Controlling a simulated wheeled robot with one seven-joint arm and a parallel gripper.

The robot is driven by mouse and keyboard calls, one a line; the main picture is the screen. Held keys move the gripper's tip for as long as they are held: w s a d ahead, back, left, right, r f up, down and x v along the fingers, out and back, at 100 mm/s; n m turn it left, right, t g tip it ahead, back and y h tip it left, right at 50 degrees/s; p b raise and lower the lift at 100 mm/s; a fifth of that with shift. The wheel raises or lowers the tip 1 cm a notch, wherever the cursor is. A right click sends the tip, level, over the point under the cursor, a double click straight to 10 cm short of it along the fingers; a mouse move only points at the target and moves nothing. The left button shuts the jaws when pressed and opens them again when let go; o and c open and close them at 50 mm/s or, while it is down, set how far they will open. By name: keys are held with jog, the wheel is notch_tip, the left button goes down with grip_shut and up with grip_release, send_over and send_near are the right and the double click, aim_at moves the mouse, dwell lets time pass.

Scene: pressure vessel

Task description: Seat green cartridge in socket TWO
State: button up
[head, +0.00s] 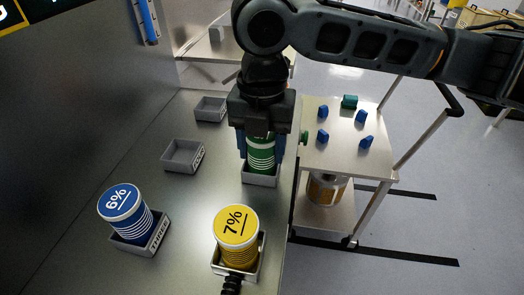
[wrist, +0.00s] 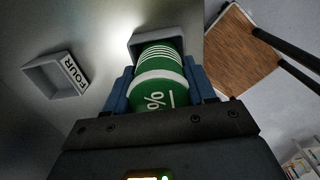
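The green cartridge (head: 261,154) with white bands is upright between the blue fingers of my gripper (head: 260,160). The fingers are closed against its two sides. In the wrist view the cartridge (wrist: 158,90) shows a "%" mark on its near end, between the fingers of my gripper (wrist: 160,78). Its far end meets a grey square socket (head: 260,181), which also shows in the wrist view (wrist: 143,43). The lower end appears within the socket's walls; I cannot tell whether it touches the bottom. No label is readable on this socket.
A blue 6% cartridge (head: 125,208) stands in the socket marked THREE (head: 158,236). A yellow 7% cartridge (head: 236,235) stands in another socket (head: 251,273). The socket marked FOUR (wrist: 55,75) is empty. An empty socket (head: 210,108) lies farther back. A cart (head: 345,148) stands right.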

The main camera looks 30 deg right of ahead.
jog(key=c, duration=0.7)
jog(key=shift+r, duration=0.1)
jog(key=shift+r, duration=0.45)
jog(key=r, duration=0.3)
jog(key=shift+d+r, duration=0.2)
jog(key=shift+d, duration=0.2)
jog(key=d+r+b, duration=0.1)
jog(key=d+r, duration=0.5)
jog(key=d, duration=0.5)
jog(key=shift+r, duration=0.3)
